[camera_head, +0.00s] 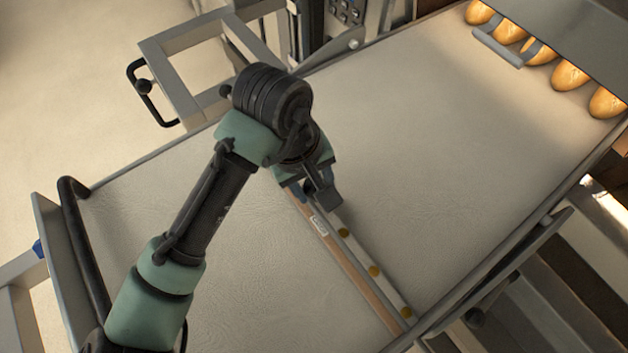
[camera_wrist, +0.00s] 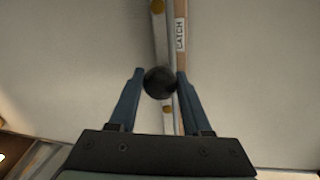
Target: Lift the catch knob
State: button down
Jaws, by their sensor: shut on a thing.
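The catch knob (camera_wrist: 160,83) is a round black ball in the wrist view, over the metal strip (camera_wrist: 161,45) with brass dots. My gripper (camera_wrist: 160,75) has its two blue fingers on either side of the knob and is shut on it. A wooden strip with a white label reading "CATCH" (camera_wrist: 180,34) runs beside the metal strip. In the head view my gripper (camera_head: 318,190) is at the upper end of the visible strips, above the label (camera_head: 319,226).
The strips cross a wide pale cloth surface (camera_head: 430,130), clear on both sides. Several loaves (camera_head: 568,76) lie at the top right beside a grey panel. A black handle (camera_head: 84,250) and a metal frame (camera_head: 180,75) stand at the left.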

jog(key=shift+r+p, duration=0.6)
jog(key=shift+r, duration=0.3)
jog(key=shift+w+f, duration=0.1)
jog(key=shift+c, duration=1.8)
grip_release()
notch_tip(320, 180, up, 13)
jog(key=s+a, duration=0.1)
jog(key=a, duration=0.1)
jog(key=shift+f, duration=0.15)
jog(key=shift+s+a, duration=0.1)
